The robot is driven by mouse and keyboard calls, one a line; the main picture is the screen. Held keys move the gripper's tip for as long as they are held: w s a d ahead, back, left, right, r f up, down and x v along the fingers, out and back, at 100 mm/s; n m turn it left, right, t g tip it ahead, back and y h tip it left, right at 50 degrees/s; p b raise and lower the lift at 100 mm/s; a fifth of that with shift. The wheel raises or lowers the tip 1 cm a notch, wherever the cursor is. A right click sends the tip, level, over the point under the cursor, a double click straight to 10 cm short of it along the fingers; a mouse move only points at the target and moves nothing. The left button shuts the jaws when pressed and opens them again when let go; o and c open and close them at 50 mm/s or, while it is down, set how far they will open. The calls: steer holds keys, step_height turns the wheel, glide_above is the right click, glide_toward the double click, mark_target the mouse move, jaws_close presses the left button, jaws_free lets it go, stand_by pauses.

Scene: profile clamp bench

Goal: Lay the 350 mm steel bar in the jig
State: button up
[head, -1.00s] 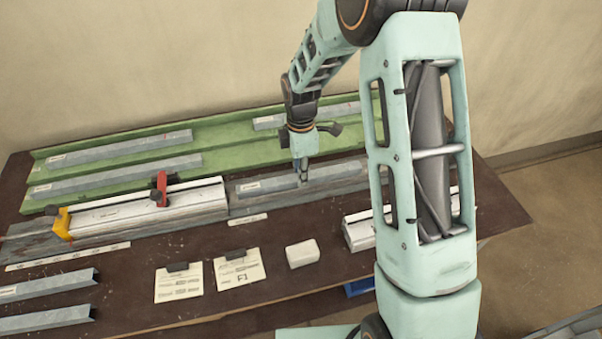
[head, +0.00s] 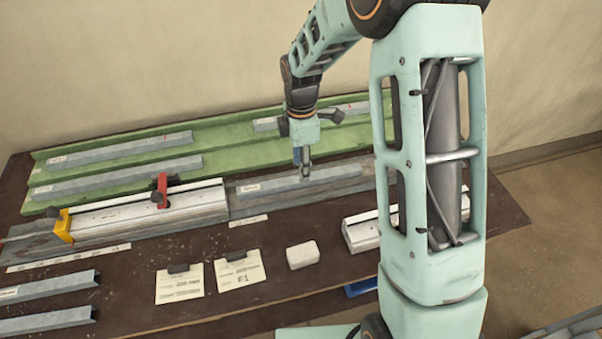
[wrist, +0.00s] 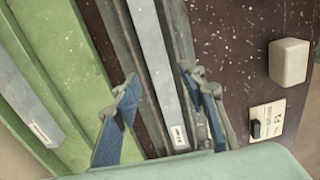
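A grey steel bar (head: 325,175) with a white label near its left end lies lengthwise in the grey channel of the jig (head: 243,208), to the right of the white clamp section. I cannot read its length. In the wrist view the bar (wrist: 155,58) runs between my gripper's two spread fingers (wrist: 168,88), with a gap on each side. My gripper is open and holds nothing. The jig's red clamp (head: 161,190) and yellow end piece (head: 64,226) are to the left.
A green rack (head: 215,150) behind holds several other grey bars. Two more bars (head: 45,287) lie at the front left. Two paper cards (head: 180,283), a white block (head: 302,256) and a white fixture (head: 362,232) stand in front.

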step_height(320, 180, up, 8)
steer(key=shift+r, duration=0.2)
steer(key=shift+w, duration=0.1)
stand_by(0.3)
